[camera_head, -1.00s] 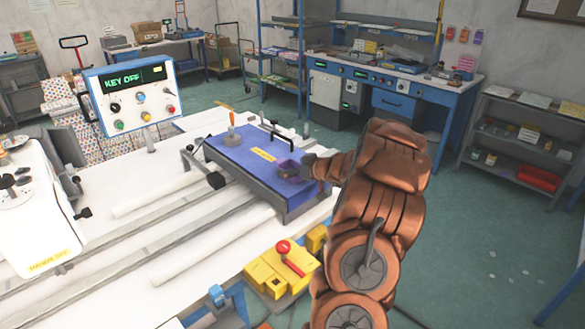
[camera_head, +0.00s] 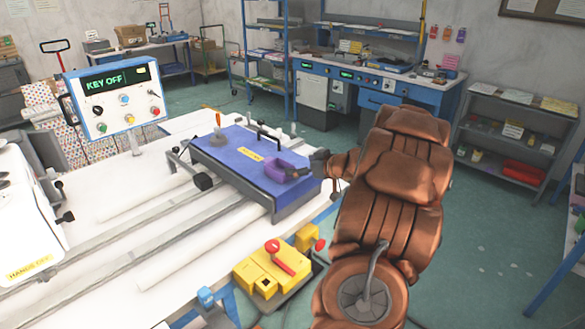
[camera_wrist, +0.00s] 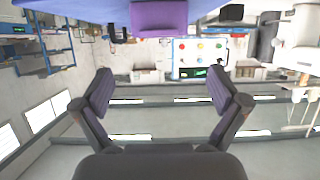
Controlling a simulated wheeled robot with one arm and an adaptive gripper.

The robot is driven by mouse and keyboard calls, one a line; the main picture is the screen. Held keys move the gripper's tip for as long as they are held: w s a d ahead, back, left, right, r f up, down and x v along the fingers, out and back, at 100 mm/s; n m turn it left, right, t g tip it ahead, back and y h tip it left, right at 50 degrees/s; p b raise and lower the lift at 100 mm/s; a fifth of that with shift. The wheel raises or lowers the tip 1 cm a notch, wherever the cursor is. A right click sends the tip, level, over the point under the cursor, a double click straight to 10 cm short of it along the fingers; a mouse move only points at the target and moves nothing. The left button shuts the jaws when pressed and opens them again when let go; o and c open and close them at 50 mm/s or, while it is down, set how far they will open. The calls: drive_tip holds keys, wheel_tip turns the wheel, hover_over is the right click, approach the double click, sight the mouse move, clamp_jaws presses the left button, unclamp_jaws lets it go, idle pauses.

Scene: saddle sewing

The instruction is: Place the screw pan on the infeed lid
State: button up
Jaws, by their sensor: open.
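The purple screw pan (camera_head: 284,167) rests on the blue infeed lid (camera_head: 228,151), near the lid's right end. The lid is flat and has a yellow label. My gripper (camera_head: 312,165) is just right of the pan, partly overlapping it in the head view. In the wrist view, my gripper (camera_wrist: 163,80) has its two dark fingers spread wide with nothing between them. The purple pan (camera_wrist: 159,15) shows beyond the fingertips at the top edge, against the blue lid (camera_wrist: 75,4). The pan's contents cannot be made out.
A yellow box with a red lever (camera_head: 270,272) sits in front. A control panel (camera_head: 115,98) reading KEY OFF stands at left. Green floor is open at right.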

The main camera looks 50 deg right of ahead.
drive_tip(key=shift+v, duration=0.95)
drive_tip(key=w+a+r+m+g+h, duration=0.1)
drive_tip(key=w+a+r+g+h, duration=0.15)
drive_tip(key=w+r+h, duration=0.2)
drive_tip(key=s+a+m+g+h, duration=0.1)
drive_tip(key=s+a+g+h, duration=0.1)
drive_tip(key=a, duration=0.4)
drive_tip(key=s+a+f+g+y, duration=0.2)
drive_tip(key=s+a+g, duration=0.1)
drive_tip(key=s+a, duration=0.7)
drive_tip(key=s+a+f+n+g+y, duration=0.1)
drive_tip(key=s+a+g, duration=0.3)
drive_tip(key=s+a, duration=0.6)
drive_tip(key=s+a+f+n+g+y, duration=0.1)
drive_tip(key=s+a+f+g+y, duration=0.2)
drive_tip(key=s+a, duration=0.7)
drive_tip(key=a+g, duration=0.1)
drive_tip(key=a, duration=0.4)
drive_tip(key=shift+s+a+y, duration=0.35)
drive_tip(key=shift+a, duration=0.05)
drive_tip(key=shift+a+f, duration=0.1)
